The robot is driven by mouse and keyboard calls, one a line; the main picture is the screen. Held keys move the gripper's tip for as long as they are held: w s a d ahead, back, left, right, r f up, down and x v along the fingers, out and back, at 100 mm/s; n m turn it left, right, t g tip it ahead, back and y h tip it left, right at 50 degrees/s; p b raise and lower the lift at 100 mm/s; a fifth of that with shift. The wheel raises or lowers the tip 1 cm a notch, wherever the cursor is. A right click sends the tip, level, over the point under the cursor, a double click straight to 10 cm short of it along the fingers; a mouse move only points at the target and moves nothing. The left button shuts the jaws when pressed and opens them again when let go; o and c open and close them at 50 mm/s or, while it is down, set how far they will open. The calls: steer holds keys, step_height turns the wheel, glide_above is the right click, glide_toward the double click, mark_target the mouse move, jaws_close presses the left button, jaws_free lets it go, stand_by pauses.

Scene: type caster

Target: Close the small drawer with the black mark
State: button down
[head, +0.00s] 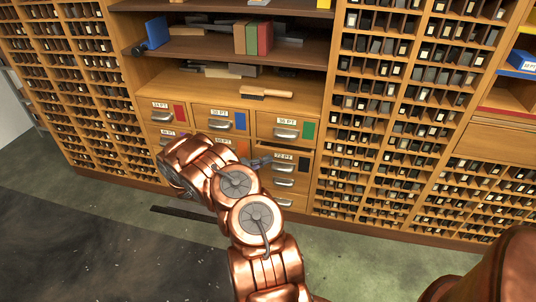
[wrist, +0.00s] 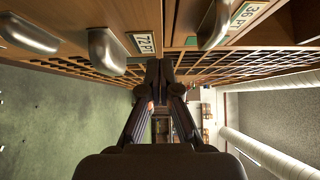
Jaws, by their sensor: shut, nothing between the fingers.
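The small drawer labelled 72 PT (head: 286,168) is in the right column of the drawer block, below the green-marked 36 PT drawer (head: 285,128). A small black mark shows at its right end in the head view. A dark strip shows above its front, and it seems to stand out slightly; how far I cannot tell. Its label (wrist: 143,42) and metal handle (wrist: 107,52) also show in the wrist view. My gripper (head: 266,161) is shut and empty, just left of this drawer's front. Its fingertips (wrist: 163,75) are together in the wrist view; contact is not clear.
Other small drawers with red (head: 162,113), blue (head: 222,121) and orange marks sit to the left, partly behind my arm. A brush (head: 265,93) lies on the counter above. Type cases (head: 400,130) flank the block. A dark bar (head: 182,215) lies on the floor.

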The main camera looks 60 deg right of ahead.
mark_target(280, 171)
steer(key=p+v, duration=0.1)
steer(key=v, duration=0.8)
steer(key=shift+a, duration=0.35)
steer(key=c, duration=1.8)
jaws_free()
steer(key=shift+a, duration=0.2)
steer(key=shift+o, duration=0.8)
steer(key=shift+f, duration=0.15)
steer(key=o, duration=0.5)
steer(key=f+b, duration=0.1)
steer(key=b, duration=0.1)
steer(key=d+f+b, duration=0.1)
steer(key=f+b, duration=0.1)
steer(key=b, duration=0.1)
steer(key=shift+s+d+b, duration=0.3)
steer(key=shift+d, duration=0.1)
steer(key=shift+o, duration=0.2)
steer(key=s+d+f+b, duration=0.3)
steer(key=d+b, duration=0.1)
steer(key=b, duration=0.6)
steer(key=shift+s+d+f, duration=0.2)
steer(key=shift+s+f, duration=0.1)
steer(key=shift+s, duration=0.05)
steer(key=b+x, duration=0.3)
steer(key=x, duration=0.3)
steer(key=shift+s+d+f, duration=0.1)
steer(key=shift+s+d, duration=0.15)
steer(key=shift+s, duration=0.15)
steer(key=shift+b+x, duration=0.5)
steer(key=shift+x, duration=0.35)
